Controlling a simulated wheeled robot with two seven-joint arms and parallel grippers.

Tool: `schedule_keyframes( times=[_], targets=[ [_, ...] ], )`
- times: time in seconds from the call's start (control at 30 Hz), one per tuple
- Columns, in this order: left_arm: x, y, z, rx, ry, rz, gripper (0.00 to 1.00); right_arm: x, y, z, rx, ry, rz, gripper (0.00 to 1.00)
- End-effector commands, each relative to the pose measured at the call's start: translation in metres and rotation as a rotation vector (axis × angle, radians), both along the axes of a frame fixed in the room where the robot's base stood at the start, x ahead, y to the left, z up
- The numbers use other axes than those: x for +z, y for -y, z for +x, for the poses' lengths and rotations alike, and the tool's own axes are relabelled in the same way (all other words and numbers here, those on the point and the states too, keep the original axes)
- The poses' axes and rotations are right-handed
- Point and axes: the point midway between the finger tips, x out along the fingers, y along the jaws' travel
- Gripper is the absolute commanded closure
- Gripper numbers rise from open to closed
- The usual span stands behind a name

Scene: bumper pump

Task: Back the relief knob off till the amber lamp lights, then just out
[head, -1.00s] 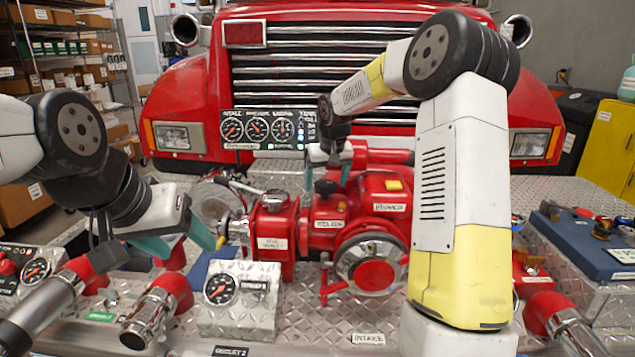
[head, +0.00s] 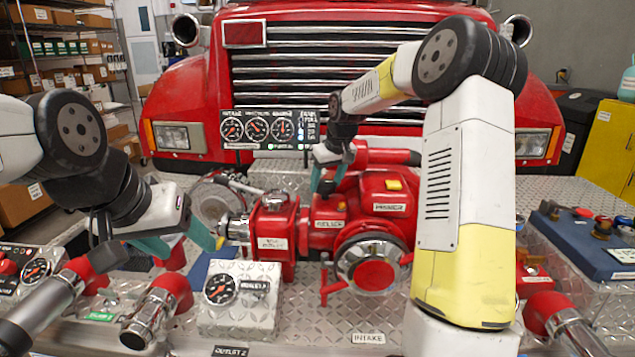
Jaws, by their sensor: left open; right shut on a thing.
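The red pump (head: 350,205) stands on the diamond-plate deck. Its relief section carries a "RELIEF" label (head: 330,223). My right gripper (head: 326,184) reaches down from above, its teal fingers shut on the relief knob at the top of that section. The fingers and wrist hide most of the knob. The gauge panel (head: 268,129) stands behind, with a narrow column of small marks or lamps at its right end. I cannot make out whether an amber lamp is lit. My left gripper (head: 182,240) is open and empty, left of the pump.
A chrome-rimmed red wheel (head: 374,272) is on the pump's front. A metal gauge box (head: 240,302) stands front left, and hose fittings (head: 158,308) lie left of it. A blue box (head: 590,240) is at right.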

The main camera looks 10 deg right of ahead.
Motion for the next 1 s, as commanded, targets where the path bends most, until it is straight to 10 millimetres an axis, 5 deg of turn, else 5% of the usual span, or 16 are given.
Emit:
schedule_keyframes(
  times=[0.43,0.47,0.53,1.0],
  targets=[
    [0.000,0.000,0.000,0.000,0.000,0.000,0.39,0.000,0.000,0.000,0.056,0.000,0.000,0.80],
    [0.000,0.000,0.000,0.000,0.000,0.000,0.39,0.000,0.000,0.000,0.056,0.000,0.000,0.33],
    [0.000,0.000,0.000,0.000,0.000,0.000,0.39,0.000,0.000,0.000,0.056,0.000,0.000,0.20],
    [0.000,0.000,0.000,0.000,0.000,0.000,0.39,0.015,0.003,-0.004,0.054,0.004,0.000,0.18]
  ],
)
